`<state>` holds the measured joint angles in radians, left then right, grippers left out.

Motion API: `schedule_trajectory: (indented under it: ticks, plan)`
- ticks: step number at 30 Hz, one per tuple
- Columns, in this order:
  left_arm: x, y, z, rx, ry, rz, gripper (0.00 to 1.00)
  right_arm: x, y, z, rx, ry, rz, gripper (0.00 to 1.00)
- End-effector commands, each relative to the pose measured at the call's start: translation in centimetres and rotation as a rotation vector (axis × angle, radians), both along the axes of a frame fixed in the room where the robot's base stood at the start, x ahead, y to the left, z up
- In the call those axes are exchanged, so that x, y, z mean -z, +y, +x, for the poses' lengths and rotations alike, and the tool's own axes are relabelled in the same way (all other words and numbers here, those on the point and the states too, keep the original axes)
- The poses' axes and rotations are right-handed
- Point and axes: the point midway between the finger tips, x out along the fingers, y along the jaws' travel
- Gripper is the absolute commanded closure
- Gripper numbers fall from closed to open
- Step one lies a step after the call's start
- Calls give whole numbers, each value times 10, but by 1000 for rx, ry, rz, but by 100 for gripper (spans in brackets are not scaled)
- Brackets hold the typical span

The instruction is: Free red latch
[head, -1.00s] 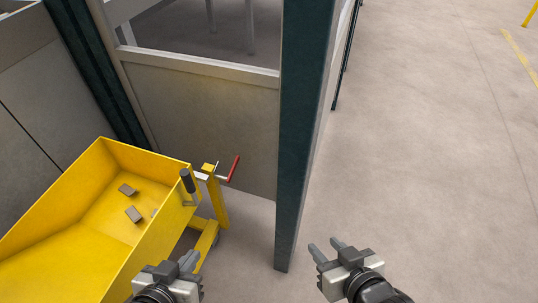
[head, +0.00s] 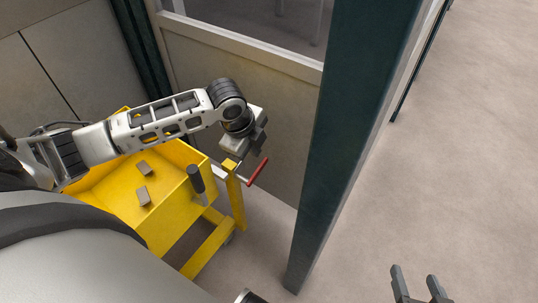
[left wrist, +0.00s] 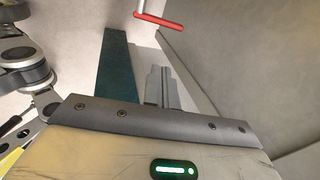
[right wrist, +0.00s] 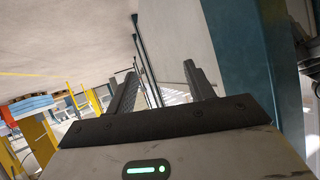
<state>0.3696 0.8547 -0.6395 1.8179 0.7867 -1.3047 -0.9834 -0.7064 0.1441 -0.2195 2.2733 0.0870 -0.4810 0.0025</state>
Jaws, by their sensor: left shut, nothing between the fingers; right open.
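The red latch (head: 258,171) is a red bar on a grey crank at the front post of the yellow tilting bin (head: 186,247). It slants up to the right in the head view. It also shows at the top of the left wrist view (left wrist: 158,22). My left gripper (head: 260,148) is just above the latch in the head view. Its fingers (left wrist: 160,80) are shut and empty, with a visible gap to the red bar in the left wrist view. My right gripper (head: 415,282) is open and empty at the lower right, far from the latch.
A dark-gripped lever (head: 195,179) stands on the bin rim beside the latch. Grey blocks (head: 143,195) lie in the bin. A dark green post (head: 350,130) and a grey panel (head: 245,85) stand close behind and right. The floor at right is clear.

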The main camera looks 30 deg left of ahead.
Motion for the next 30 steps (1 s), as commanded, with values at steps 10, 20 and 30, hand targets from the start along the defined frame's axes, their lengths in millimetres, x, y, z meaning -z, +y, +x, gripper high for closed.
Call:
schedule_trajectory:
  ticks: [10, 20, 30]
  plan:
    - [18, 24, 11, 45, 39, 70, 100, 9, 1, -5, -6, -1, 2, 47]
    - [87, 22, 30, 42, 36, 69, 100, 31, 5, -8, -22, 26, 10, 47]
    - [124, 22, 40, 45, 34, 71, 100, 63, 14, -2, -47, 82, 11, 47]
